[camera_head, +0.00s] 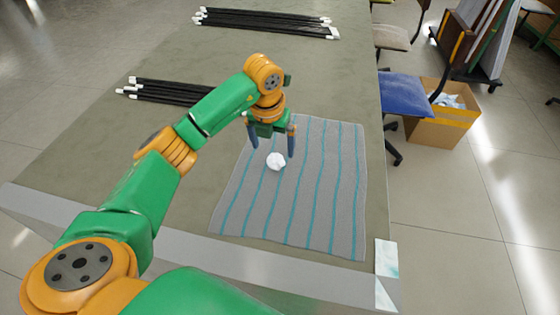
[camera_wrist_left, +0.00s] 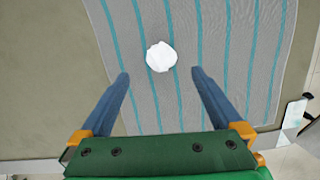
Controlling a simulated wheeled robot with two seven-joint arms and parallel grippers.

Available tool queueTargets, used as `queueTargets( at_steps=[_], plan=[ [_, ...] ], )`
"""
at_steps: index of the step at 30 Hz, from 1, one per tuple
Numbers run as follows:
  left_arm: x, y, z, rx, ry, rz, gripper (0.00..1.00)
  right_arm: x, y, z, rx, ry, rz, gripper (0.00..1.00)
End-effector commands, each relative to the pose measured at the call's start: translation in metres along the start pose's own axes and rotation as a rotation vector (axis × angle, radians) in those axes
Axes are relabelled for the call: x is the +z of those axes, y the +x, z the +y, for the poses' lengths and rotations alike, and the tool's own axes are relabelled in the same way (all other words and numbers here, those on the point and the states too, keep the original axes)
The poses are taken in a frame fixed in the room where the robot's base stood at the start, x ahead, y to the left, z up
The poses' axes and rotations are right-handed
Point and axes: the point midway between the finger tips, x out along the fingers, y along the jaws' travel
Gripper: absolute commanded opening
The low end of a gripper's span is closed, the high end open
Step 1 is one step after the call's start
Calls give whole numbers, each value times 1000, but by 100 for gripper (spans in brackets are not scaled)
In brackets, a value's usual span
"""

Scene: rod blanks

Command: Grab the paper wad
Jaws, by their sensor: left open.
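The white paper wad (camera_head: 276,161) lies on a grey cloth with teal stripes (camera_head: 325,200) on the table. It also shows in the left wrist view (camera_wrist_left: 161,57), above the middle, beyond the fingertips and roughly centred between them. My left gripper (camera_head: 273,145) is open and empty, its fingers pointing down above the cloth near the wad. In the left wrist view the two blue fingers (camera_wrist_left: 160,74) stand wide apart, with nothing between them. I cannot tell the exact height of the fingertips over the cloth. My right gripper is not in view.
Black rods with white ends (camera_head: 170,92) lie on the table (camera_head: 215,58) left of my arm, and another bundle (camera_head: 265,22) lies at the far end. Chairs and a cardboard box (camera_head: 440,127) stand on the floor to the right. The cloth around the wad is clear.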

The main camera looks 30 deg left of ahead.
Motion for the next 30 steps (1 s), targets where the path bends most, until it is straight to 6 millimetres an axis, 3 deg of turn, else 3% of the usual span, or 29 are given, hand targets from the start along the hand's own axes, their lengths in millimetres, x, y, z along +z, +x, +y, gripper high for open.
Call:
queueTargets(
  at_steps=[9, 17, 20, 27, 30],
  plan=[
    [4, 55, -2, 0, 0, 5, 100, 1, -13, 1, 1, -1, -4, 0],
    [5, 63, -2, 0, 1, 1, 100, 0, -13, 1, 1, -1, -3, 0],
    [5, 63, -2, -1, 1, 1, 78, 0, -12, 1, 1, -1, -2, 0],
    [5, 62, -2, -1, 1, 1, 15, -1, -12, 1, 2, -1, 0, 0],
    [5, 62, -2, -1, 1, 0, 15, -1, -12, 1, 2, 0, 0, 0]
  ],
)
